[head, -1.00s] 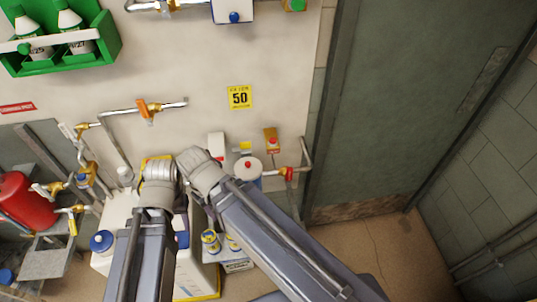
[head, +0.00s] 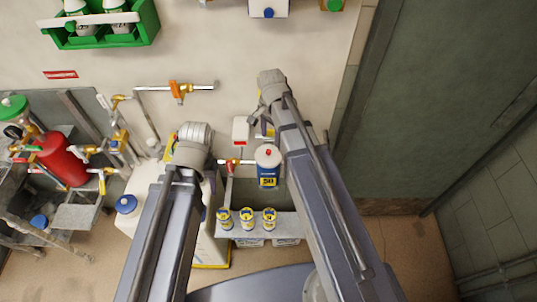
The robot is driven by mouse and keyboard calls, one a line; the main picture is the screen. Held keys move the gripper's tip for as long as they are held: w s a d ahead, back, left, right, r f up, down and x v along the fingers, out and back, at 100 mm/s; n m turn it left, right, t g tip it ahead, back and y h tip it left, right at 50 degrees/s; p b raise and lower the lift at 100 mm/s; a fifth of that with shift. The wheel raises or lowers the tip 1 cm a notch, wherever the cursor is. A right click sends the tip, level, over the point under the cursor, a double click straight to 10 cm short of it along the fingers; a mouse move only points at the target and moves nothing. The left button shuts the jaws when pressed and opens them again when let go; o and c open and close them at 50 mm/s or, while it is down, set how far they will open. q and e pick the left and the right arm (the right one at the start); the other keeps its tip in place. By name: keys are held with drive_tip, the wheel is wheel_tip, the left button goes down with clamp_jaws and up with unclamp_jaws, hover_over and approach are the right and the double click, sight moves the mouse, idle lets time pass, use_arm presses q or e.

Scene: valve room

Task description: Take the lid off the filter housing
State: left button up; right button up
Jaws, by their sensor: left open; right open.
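The filter housing (head: 268,181) is a blue upright cylinder with a yellow label, on the pipe at the wall, mid-picture. Its white lid (head: 262,155) with a red knob on top is on it. My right gripper (head: 262,127) is open, just above and left of the lid in the picture and apart from it. It is partly hidden by its own arm. My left gripper (head: 169,149) is open and mostly hidden behind its wrist, left of the housing. Nothing is seen in either gripper.
A shelf (head: 246,231) with several small yellow-and-blue cans stands below the housing. A red-handled valve (head: 231,162) is on the pipe left of it. An orange-handled valve (head: 178,90) and a red tank (head: 64,159) are at left. A grey door (head: 430,110) is at right.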

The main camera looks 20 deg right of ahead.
sight(268, 151)
drive_tip(key=shift+f+b, duration=1.1)
drive_tip(key=shift+f, duration=0.2)
drive_tip(key=f+b, duration=0.5)
drive_tip(key=shift+w+a+f, duration=0.1)
drive_tip(key=shift+w+a, duration=0.15)
drive_tip(key=shift+a, duration=0.05)
drive_tip(key=shift+c, duration=0.3)
clamp_jaws()
